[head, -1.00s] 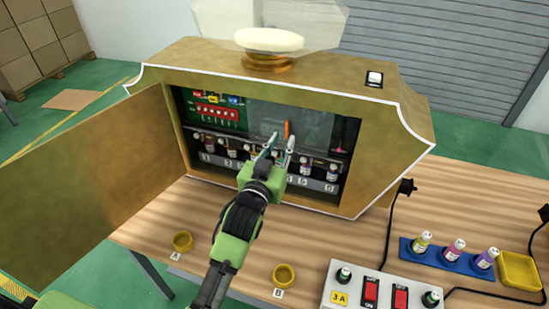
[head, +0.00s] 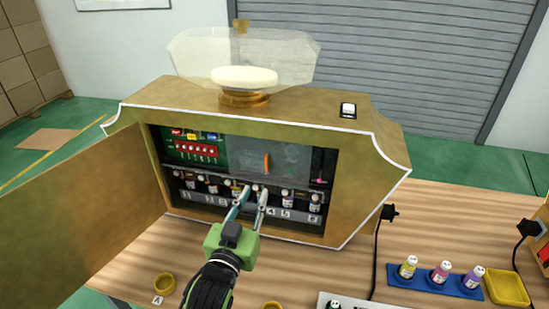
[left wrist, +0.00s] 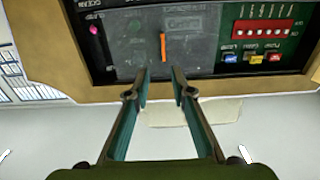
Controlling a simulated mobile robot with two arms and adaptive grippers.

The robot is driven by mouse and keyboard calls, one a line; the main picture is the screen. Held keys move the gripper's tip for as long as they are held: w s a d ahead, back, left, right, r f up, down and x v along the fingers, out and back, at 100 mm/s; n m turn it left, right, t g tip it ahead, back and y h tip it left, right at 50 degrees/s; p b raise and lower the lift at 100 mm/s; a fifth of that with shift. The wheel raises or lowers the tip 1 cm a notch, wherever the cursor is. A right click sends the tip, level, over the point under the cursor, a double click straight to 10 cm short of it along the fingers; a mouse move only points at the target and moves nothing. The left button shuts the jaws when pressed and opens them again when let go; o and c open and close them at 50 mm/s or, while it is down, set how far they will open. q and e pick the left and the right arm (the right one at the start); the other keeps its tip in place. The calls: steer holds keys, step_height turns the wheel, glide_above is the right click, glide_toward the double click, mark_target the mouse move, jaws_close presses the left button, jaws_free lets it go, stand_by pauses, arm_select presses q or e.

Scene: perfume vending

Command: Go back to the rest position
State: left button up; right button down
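My left gripper (head: 253,192) points at the open front of the gold perfume machine (head: 372,165). Its two fingers are apart, with nothing seen between them. In the head view its tips overlap the row of small bottles inside and hide part of it; I cannot tell the exact distance. In the left wrist view the gripper (left wrist: 160,76) is also open and empty, with the machine's dark panel (left wrist: 190,40) beyond, upside down. My right gripper is not in view.
The machine's door (head: 85,215) stands open to the left. A blue rack (head: 430,281) with three bottles and a yellow tray (head: 508,288) are at the right. Black cables (head: 379,250) run over the table.

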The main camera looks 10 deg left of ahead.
arm_select(q)
steer(key=s+a+f+g, duration=0.3)
steer(key=s+f+g, duration=0.4)
steer(key=s+f, duration=0.55)
steer(key=s+a+f+m+g, duration=0.1)
steer(key=s+f+g, duration=0.3)
steer(key=s, duration=0.4)
steer(key=s+a+f+m+g, duration=0.1)
steer(key=s+f+g, duration=0.35)
steer(key=s, duration=0.45)
step_height(320, 180, down, 27)
steer(key=s, duration=0.2)
steer(key=s+a+f+g, duration=0.1)
steer(key=s+a+f, duration=0.1)
steer(key=s+f, duration=1.3)
steer(key=shift+s+a+f+y, duration=0.2)
steer(key=shift+s+f+y, duration=0.1)
steer(key=shift+s, duration=0.45)
steer(key=shift+g, duration=0.25)
